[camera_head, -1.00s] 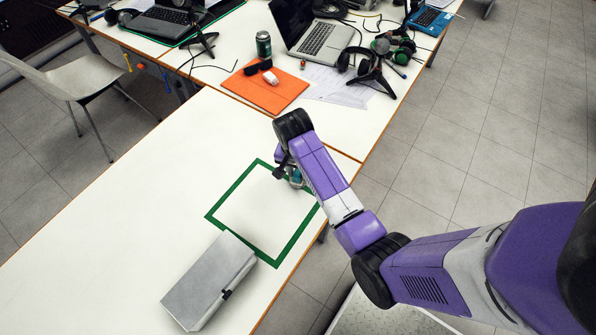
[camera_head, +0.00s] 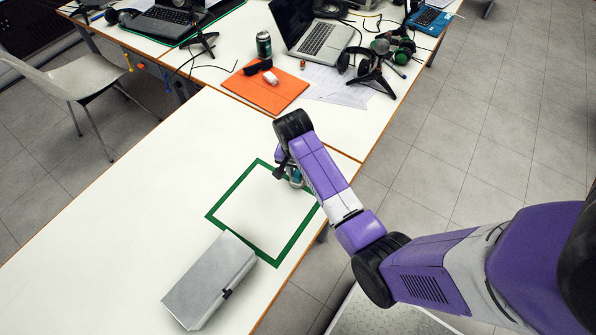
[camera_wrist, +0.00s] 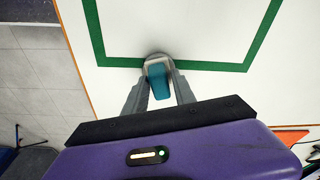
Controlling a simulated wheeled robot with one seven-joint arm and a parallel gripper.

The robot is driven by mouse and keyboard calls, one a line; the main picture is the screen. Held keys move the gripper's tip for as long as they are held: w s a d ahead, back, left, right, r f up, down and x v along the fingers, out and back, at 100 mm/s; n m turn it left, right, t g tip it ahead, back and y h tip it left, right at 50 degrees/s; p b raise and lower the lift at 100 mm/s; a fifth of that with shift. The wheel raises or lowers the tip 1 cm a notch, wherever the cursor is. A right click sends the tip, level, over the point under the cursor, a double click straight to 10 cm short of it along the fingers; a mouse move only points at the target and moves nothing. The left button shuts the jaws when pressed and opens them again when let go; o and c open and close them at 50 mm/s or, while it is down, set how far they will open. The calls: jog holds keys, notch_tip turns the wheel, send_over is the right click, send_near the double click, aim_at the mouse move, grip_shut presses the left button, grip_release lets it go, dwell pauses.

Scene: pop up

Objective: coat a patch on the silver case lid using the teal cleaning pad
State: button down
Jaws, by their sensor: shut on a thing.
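The silver case (camera_head: 210,280) lies closed on the white table at the lower left of the head view, with a dark latch on its right side. My gripper (camera_head: 294,178) is over the far right part of the green frame on the table. In the wrist view my gripper (camera_wrist: 158,82) is shut on the teal cleaning pad (camera_wrist: 159,80), which shows between the two grey fingers. A small teal bit of the pad (camera_head: 297,175) shows in the head view, mostly hidden by my arm. The case is out of the wrist view.
A green square outline (camera_head: 227,190) marks the table between gripper and case. The table left of the case is clear.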

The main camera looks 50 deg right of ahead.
notch_tip(320, 180, up, 4)
jog(key=p, duration=0.4)
jog(key=shift+r, duration=1.45)
